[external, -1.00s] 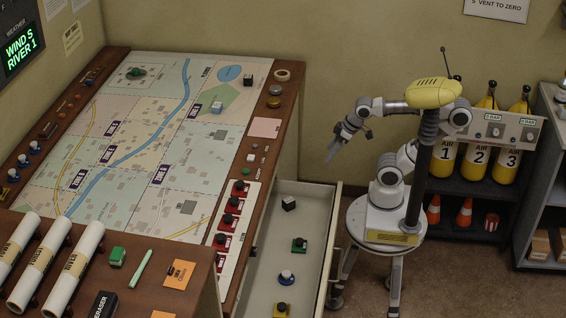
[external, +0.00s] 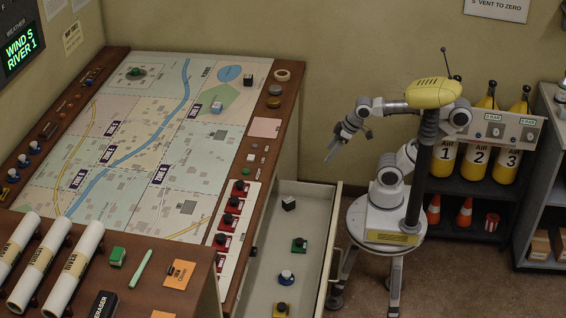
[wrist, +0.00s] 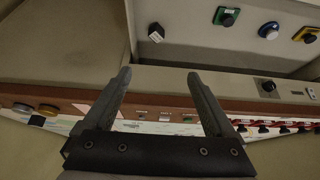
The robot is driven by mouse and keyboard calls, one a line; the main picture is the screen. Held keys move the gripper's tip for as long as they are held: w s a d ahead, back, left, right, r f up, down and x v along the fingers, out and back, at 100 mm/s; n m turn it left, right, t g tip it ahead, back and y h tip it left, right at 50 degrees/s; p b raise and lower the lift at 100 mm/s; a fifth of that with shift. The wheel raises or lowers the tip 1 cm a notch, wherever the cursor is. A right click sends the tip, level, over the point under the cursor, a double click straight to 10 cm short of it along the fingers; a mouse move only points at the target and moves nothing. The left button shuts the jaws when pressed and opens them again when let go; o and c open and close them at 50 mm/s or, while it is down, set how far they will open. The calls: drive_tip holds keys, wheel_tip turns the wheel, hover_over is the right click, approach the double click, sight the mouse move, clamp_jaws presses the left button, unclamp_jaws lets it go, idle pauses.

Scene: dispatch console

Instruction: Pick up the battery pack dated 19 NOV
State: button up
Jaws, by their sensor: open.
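A small black block with a pale label (external: 288,203) lies in the open drawer, near its far end. The same block shows at the top of the wrist view (wrist: 156,33); its print is too small to read, so I cannot tell whether it says 19 NOV. Another dark block (external: 248,79) stands on the map's far right, also unreadable. My gripper (external: 336,158) is raised in the air to the right of the drawer and desk. In the wrist view my gripper (wrist: 158,77) is open, with nothing between its fingers.
The drawer (external: 334,230) juts out from the desk and also holds a green (external: 299,245), a blue (external: 287,277) and a yellow (external: 282,309) knobbed piece. Several red pieces stand on a white strip (external: 224,267). A shelf with yellow cylinders (external: 476,163) stands behind my arm.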

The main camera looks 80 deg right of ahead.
wheel_tip(320, 180, up, 31)
drive_tip(key=w+d+r+m+y+p, duration=0.1)
drive_tip(key=w+d+r+m+p, duration=0.15)
drive_tip(key=w+d+m, duration=0.35)
drive_tip(key=w+d+r+m+t+y+p, duration=0.1)
drive_tip(key=w+d+m+p, duration=0.15)
drive_tip(key=w, duration=0.65)
drive_tip(key=w+d+r+m+y+p, duration=0.1)
drive_tip(key=w+d+m+p, duration=0.3)
drive_tip(key=w, duration=0.3)
drive_tip(key=w+d+m+t+p, duration=0.2)
drive_tip(key=w+d+m, duration=0.3)
drive_tip(key=d, duration=0.5)
drive_tip(key=w+d+m+t+p, duration=0.1)
drive_tip(key=w+d+m+t, duration=0.1)
drive_tip(key=d+m, duration=0.7)
drive_tip(key=s+d+f+m+t+h+p, duration=0.15)
drive_tip(key=d+m, duration=0.25)
drive_tip(key=d, duration=0.6)
drive_tip(key=s+d+f+m+t+p, duration=0.15)
drive_tip(key=d+m, duration=0.25)
drive_tip(key=d, duration=0.6)
approach(250, 76)
drive_tip(key=b+x, duration=0.1)
drive_tip(key=x, duration=0.2)
drive_tip(key=shift+w+a+f+m, duration=0.1)
drive_tip(key=shift+a+m, duration=0.05)
drive_tip(key=shift+m, duration=0.1)
drive_tip(key=shift+b+x, duration=0.5)
drive_tip(key=shift+x, duration=2.55)
